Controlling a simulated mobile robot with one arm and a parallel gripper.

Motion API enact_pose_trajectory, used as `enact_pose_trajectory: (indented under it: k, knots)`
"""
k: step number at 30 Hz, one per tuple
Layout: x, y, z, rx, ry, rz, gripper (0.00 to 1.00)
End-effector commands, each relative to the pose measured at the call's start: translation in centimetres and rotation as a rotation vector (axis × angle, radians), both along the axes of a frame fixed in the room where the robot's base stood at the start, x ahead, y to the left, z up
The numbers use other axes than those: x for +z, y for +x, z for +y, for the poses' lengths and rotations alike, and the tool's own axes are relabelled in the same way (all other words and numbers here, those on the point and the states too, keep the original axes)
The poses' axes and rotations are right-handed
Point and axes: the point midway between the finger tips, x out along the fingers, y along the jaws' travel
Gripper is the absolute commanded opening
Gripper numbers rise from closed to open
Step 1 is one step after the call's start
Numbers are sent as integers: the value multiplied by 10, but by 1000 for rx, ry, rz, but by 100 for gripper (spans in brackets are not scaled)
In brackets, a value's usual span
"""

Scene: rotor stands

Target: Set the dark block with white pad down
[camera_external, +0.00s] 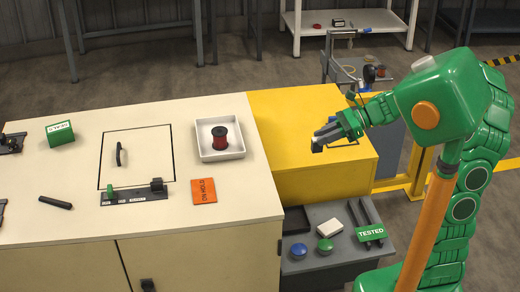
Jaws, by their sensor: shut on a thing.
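My gripper (327,132) is above the yellow-topped surface (285,115), right of the cream bench. It is shut on a small dark block (325,138), which is partly hidden by the fingers. A small light patch shows by the fingertips; I cannot clearly make out the white pad. A black outline (345,144) shows on the yellow top just below and right of the gripper. I cannot tell whether the block touches the top.
A lower grey shelf (310,264) holds blue and green buttons and a TESTED tag. A yellow rail (412,165) stands at right.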

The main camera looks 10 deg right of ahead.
Motion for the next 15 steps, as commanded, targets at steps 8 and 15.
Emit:
enact_pose_trajectory:
  k: [8,15]
  knots:
    - [54,1,0,-2,-1,-6,0]
    - [65,1,17,24,-2,-2,0]
